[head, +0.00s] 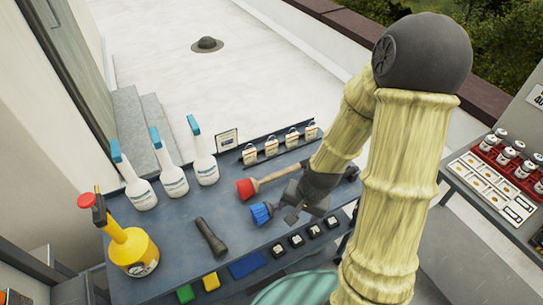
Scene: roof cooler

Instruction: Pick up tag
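No single tag stands out clearly. Several small white pieces with tan tops stand along a dark rail (268,158) at the back of the grey table; they could be tags or padlocks, too small to tell. Small white and yellowish cards lie in rows on a panel (488,222) on the right-hand table and may also be tags. My gripper (292,213) is a dark shape low over the right part of the grey table, beside the blue brush and in front of the rail. My arm hides part of this area. Whether the fingers are open or hold anything cannot be made out.
The grey table (185,275) carries white spray bottles (171,180), a yellow pump sprayer (132,247), a black flashlight (211,237), a red-headed brush (247,188) and a blue-headed brush (262,212). A framed card (227,139) stands behind. Red holders (512,160) sit on the right-hand table.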

